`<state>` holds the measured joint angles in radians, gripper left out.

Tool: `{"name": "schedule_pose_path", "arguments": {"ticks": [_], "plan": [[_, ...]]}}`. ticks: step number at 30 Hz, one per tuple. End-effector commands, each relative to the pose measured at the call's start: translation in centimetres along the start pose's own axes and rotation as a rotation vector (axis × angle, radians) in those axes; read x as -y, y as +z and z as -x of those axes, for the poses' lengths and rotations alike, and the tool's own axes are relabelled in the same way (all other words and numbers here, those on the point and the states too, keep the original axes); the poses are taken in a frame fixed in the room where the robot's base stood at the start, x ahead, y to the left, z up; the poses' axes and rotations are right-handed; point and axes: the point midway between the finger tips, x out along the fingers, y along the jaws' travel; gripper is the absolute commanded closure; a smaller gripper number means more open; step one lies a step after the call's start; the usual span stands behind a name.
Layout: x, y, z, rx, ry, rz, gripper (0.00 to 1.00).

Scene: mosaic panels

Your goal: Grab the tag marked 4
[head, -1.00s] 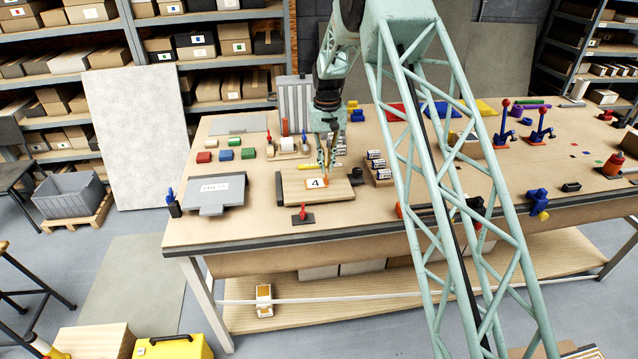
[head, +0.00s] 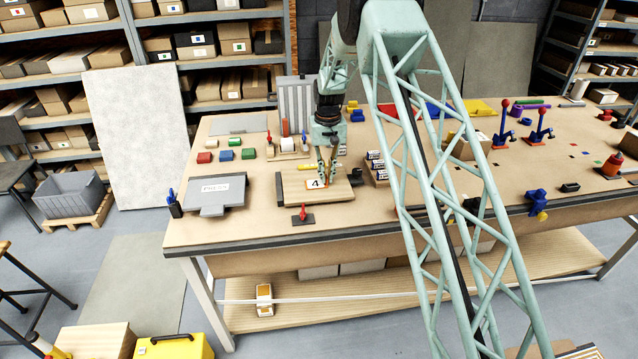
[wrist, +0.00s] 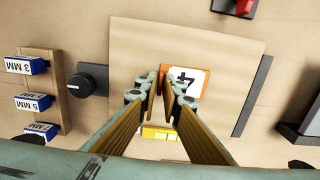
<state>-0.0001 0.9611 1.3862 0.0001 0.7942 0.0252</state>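The tag marked 4 (head: 314,184), white with an orange border, lies on a wooden board (head: 290,192) on the bench. In the wrist view the tag (wrist: 190,80) shows its 4 turned, with one finger covering part of it. My gripper (head: 327,180) is low over the board, at the tag's right side in the head view. In the wrist view my gripper (wrist: 165,88) has a gap between its fingers, with the tag's orange edge showing in it. I cannot tell whether the fingers touch the tag or board.
A yellow piece (wrist: 158,133) lies beyond the board's edge. A rack of labelled blocks (wrist: 40,100) and a black knob (wrist: 84,84) stand beside the board. A red-handled clamp (head: 303,216) is in front, and a grey press plate (head: 216,195) is left.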

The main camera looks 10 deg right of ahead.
Motion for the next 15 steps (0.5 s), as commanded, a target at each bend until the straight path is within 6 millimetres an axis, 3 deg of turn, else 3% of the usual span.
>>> {"name": "schedule_pose_path", "arguments": {"ticks": [15], "plan": [[0.01, 0.01, -0.79, 0.000, 0.000, 0.000, 0.93]]}}
